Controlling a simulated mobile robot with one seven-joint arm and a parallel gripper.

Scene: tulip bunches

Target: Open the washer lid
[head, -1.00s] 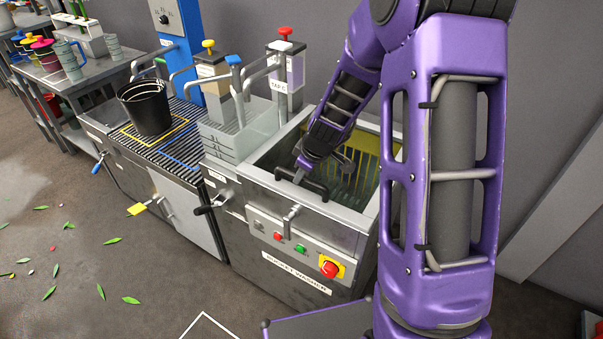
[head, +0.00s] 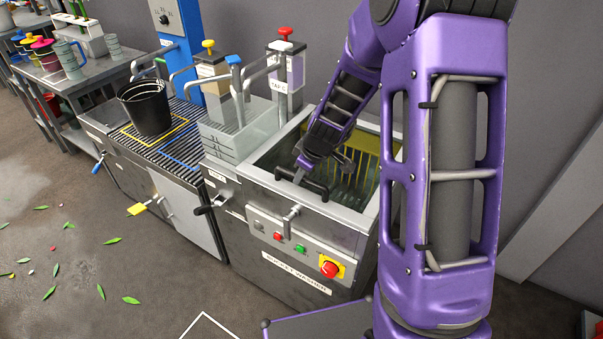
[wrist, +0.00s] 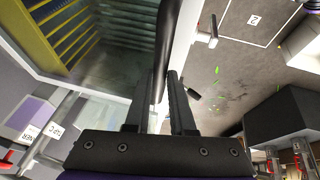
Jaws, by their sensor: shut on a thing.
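The bucket washer (head: 290,270) stands in the middle of the head view, a steel cabinet with a label on its front. Its top shows a see-through area, apparently the lid (head: 345,190), with a yellow rack below. The lid looks closed or nearly so; I cannot tell exactly. A black bar handle (head: 310,187) lies along the front edge of the top. My gripper (head: 298,170) reaches down to this handle. In the wrist view, the black handle (wrist: 166,35) runs between the fingers of my gripper (wrist: 163,82), which is shut on it.
A red stop button (head: 329,268) and green button (head: 300,249) sit on the washer's front. A black bucket (head: 146,107) stands on the grated counter. Leaves lie on the open floor.

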